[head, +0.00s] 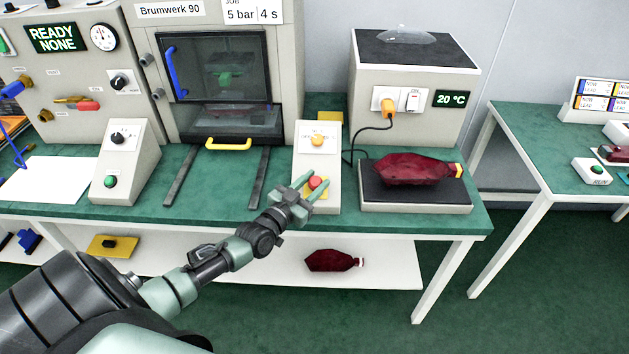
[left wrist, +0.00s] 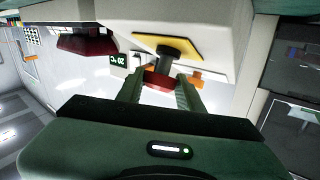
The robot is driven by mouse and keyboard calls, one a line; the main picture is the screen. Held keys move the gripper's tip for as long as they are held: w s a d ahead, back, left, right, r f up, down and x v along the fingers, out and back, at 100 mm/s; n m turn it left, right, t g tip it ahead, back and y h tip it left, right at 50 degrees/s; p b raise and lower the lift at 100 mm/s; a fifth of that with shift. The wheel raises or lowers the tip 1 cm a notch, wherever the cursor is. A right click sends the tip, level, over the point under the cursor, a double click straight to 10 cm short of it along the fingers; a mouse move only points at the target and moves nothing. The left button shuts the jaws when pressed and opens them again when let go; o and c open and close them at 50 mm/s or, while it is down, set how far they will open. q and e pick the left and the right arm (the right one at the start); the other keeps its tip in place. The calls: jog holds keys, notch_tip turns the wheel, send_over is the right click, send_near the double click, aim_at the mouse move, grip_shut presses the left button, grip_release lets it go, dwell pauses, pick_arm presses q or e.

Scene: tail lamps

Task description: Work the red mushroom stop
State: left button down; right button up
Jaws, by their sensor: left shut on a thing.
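The red mushroom stop (head: 316,182) is on a yellow plate on the sloped front of a narrow pale control box (head: 328,206), near the bench's front edge. My left gripper (head: 310,184) reaches it from the lower left, a finger on each side of the red cap, and is shut on it. In the left wrist view the red cap (left wrist: 158,81) sits between the two green fingers, with its dark stem (left wrist: 170,52) and yellow plate (left wrist: 178,43) beyond. The fingers hide part of the cap's sides. My right gripper is not in view.
To the right, a dark red lamp (head: 412,169) lies on a flat plate. Another lamp (head: 332,261) lies on the lower shelf.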

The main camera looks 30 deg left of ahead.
pick_arm(q)
jog(key=c, duration=1.2)
grip_release()
jog(key=shift+r, duration=0.25)
jog(key=shift+s+d, duration=0.1)
jog(key=shift+s+f, duration=0.15)
jog(key=shift+s, duration=0.25)
jog(key=s, duration=0.7)
jog(key=shift+a, duration=0.2)
